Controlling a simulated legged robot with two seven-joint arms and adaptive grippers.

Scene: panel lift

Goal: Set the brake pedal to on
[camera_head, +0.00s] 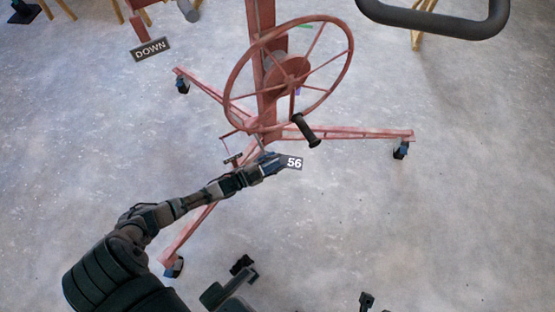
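The red panel lift stands on wheeled legs, with its mast and large spoked handwheel (288,75) at the top centre. A small red pedal-like bar (233,159) sits low by the base, just left of my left gripper; I take it for the brake pedal, but its setting is too small to tell. My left gripper (271,164) reaches in from the lower left and is close to the foot of the mast. Its fingers are small and dark, so I cannot tell whether they are open, or whether they touch the lift. My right gripper is not clearly seen.
A tag reading "56" (294,163) is beside my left gripper. A black crank handle (306,130) juts from the wheel. Red legs (350,133) spread over the floor. A "DOWN" sign (150,49) is at upper left. Open grey floor (470,200) lies at right.

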